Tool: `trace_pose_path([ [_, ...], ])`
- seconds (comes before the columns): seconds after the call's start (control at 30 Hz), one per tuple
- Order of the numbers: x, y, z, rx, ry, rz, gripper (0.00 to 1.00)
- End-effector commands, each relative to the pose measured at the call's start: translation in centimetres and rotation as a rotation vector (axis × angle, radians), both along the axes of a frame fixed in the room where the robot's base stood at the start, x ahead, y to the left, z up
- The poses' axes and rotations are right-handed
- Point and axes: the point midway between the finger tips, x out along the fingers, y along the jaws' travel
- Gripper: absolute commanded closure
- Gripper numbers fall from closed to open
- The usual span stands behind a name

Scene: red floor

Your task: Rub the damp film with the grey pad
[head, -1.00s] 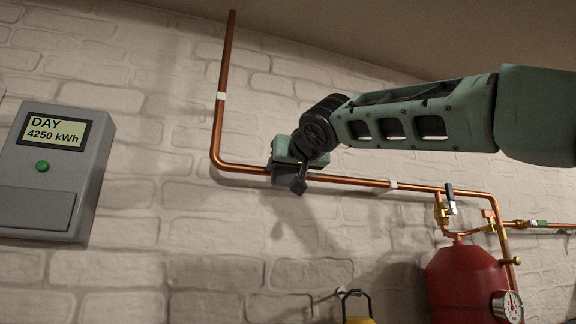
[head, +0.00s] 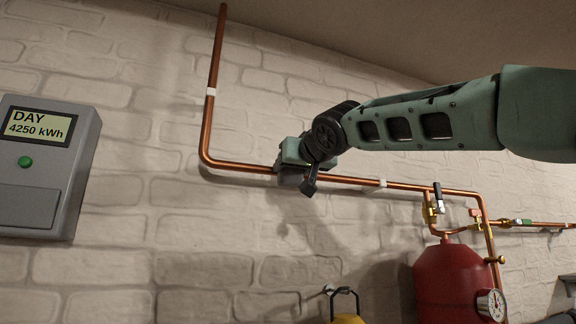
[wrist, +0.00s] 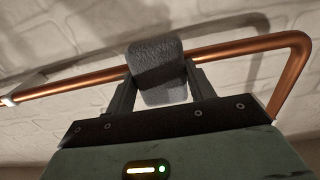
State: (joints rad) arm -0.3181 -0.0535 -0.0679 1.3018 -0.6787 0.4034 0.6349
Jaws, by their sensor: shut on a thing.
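My gripper (wrist: 158,84) is shut on the grey pad (wrist: 157,66), a rough, rounded block held between its two fingers in the wrist view. The pad overlaps the copper pipe (wrist: 240,48), hiding part of it; I cannot tell whether they are pressed together. In the head view my gripper (head: 291,165) is at the horizontal run of the copper pipe (head: 235,167), a little right of its left bend. The pad is mostly hidden there. I cannot make out the damp film in either view.
A grey meter box (head: 40,170) hangs on the brick wall at the left. A red tank (head: 455,285) with a gauge (head: 491,305) and valves stands at the lower right. White clips (head: 382,183) sit on the pipe. A yellow object (head: 347,319) hangs low in the middle.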

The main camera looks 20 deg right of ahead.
Motion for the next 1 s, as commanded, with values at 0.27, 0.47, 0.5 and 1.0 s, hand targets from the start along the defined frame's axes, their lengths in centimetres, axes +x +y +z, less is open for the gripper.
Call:
trace_pose_path([
  [0.27, 0.1, -2.2, 0.2, 0.001, 0.0, -0.003, 0.65],
  [0.47, 0.3, -3.6, 0.2, 0.0, 0.001, -0.002, 0.65],
  [0.5, 0.3, -3.8, 0.1, 0.0, 0.001, -0.002, 0.65],
  [1.0, 0.2, -6.7, 0.4, -0.001, 0.002, -0.001, 0.65],
])
